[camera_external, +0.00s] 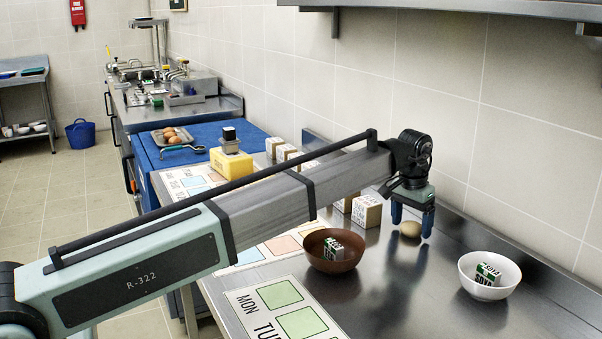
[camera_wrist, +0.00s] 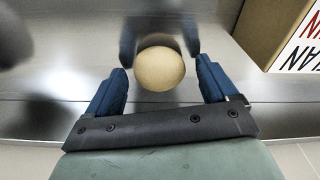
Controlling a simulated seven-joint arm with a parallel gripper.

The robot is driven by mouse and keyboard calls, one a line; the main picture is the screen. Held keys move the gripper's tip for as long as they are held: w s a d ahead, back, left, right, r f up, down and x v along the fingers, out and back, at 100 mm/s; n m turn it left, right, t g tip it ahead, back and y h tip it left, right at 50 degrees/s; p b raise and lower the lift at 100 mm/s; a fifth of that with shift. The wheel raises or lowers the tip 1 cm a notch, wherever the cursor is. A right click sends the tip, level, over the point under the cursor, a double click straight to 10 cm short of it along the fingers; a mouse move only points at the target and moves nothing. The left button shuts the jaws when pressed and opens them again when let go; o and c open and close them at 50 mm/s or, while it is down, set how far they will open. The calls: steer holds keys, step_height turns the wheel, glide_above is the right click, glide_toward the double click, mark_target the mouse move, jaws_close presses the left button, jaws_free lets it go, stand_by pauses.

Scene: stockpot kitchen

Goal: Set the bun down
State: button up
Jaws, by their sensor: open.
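The bun (camera_external: 410,229) is a small round tan thing on the steel counter, below my gripper (camera_external: 413,228). In the wrist view the bun (camera_wrist: 160,69) sits just beyond and between the tips of my two blue fingers (camera_wrist: 165,80). The fingers are spread wider than the bun, with a gap at each side. My gripper is open and points down. Whether the bun's underside is in full contact with the counter is hard to tell.
A brown bowl (camera_external: 345,262) with a small carton stands to the left, and a white bowl (camera_external: 511,272) with a carton to the right. Cardboard boxes (camera_external: 367,212) stand behind left, one box (camera_wrist: 262,30) close in the wrist view. The counter (camera_external: 425,300) in front is clear.

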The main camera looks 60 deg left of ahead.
mark_target(408, 225)
step_height(408, 225, up, 12)
steer(key=s, duration=0.1)
steer(key=shift+s+d+f, duration=0.15)
steer(key=shift+s+d, duration=0.05)
stand_by(0.6)
